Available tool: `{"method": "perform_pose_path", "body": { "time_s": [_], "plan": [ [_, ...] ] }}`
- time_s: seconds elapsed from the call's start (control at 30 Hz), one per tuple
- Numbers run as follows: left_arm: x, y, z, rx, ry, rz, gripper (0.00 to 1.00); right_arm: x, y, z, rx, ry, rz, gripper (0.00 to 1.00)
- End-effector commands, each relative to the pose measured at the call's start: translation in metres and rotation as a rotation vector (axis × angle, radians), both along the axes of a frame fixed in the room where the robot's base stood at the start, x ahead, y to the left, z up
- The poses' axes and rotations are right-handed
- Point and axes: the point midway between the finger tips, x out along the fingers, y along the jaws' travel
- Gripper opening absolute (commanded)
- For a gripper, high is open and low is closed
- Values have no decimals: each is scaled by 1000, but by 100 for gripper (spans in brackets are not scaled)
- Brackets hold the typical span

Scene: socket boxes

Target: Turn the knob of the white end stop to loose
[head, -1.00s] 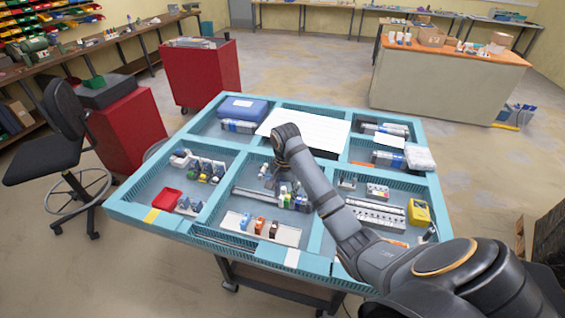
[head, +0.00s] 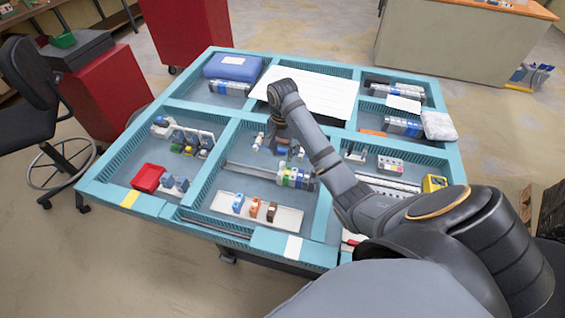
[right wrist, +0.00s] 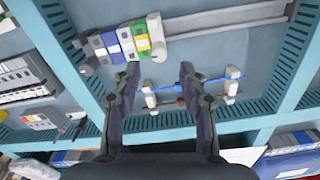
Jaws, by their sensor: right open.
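In the right wrist view, a row of blue, white, green and yellow terminal blocks (right wrist: 120,42) sits on a metal rail (right wrist: 220,22). My left gripper is not in view.
White clips with a blue and a brown rod (right wrist: 190,92) lie below the fingers in the wrist view. Teal dividers (head: 222,150) edge the compartments. A white tray with small parts (head: 285,222) lies at the front, and a red bin (head: 149,178) at the left.

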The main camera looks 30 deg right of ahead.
Motion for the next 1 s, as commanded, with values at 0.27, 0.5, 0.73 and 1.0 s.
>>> {"method": "perform_pose_path", "body": {
  "time_s": [0.27, 0.5, 0.73, 1.0],
  "plan": [
    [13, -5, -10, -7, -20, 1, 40, -1, 1, -44, 2, 2, 0, 43],
    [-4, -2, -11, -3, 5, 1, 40, 0, 1, -46, 1, 0, 0, 41],
    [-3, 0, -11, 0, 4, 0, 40, 0, 0, -46, 0, 1, 0, 10],
    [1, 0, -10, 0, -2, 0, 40, 0, 0, -45, 1, 0, 2, 0]
  ]
}}
